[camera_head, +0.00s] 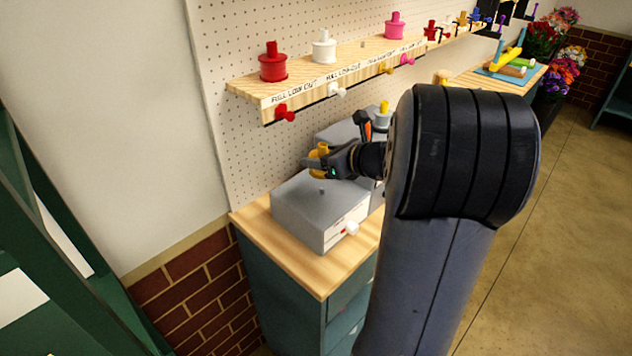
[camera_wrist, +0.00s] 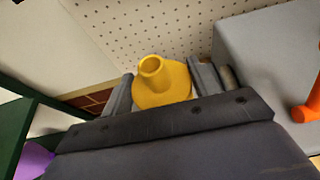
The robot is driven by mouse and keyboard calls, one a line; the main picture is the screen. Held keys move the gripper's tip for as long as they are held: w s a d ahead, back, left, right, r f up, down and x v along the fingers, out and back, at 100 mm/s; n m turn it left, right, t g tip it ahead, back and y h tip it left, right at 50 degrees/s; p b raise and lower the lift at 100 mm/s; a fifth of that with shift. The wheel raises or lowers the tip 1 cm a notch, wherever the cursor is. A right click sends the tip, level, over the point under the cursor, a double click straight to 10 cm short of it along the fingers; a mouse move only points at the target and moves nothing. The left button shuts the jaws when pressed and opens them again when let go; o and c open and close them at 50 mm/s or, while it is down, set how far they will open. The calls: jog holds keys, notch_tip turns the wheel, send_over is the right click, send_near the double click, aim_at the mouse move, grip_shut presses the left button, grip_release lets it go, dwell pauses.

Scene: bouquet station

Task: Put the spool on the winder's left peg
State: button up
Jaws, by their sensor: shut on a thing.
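A yellow spool (camera_head: 319,151) is held upright in my gripper (camera_head: 327,162), above the near part of the grey winder (camera_head: 303,208). In the wrist view the yellow spool (camera_wrist: 163,82) sits between the two fingers, its hollow neck towards the camera. The winder stands on a wooden-topped cabinet. A small peg stub (camera_head: 321,191) shows on its near top, below the spool; the spool is apart from it. Another yellow spool (camera_head: 383,116) stands farther back, beside an orange part (camera_head: 368,130). My arm hides part of the winder's right side.
A pegboard (camera_head: 240,120) stands behind. Green shelving (camera_head: 40,220) is at left.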

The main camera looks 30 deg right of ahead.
aim_at(322, 189)
notch_tip(322, 189, down, 7)
jog(key=shift+r, duration=0.1)
dwell(0.4)
jog(key=shift+f+b, duration=0.25)
jog(key=shift+b, duration=0.2)
jog(key=o, duration=1)
jog(key=shift+r, duration=0.1)
jog(key=shift+r+p, duration=0.2)
jog(key=shift+p, duration=0.1)
jog(key=b+v, duration=0.1)
jog(key=v, duration=1.1)
jog(key=shift+f, duration=0.1)
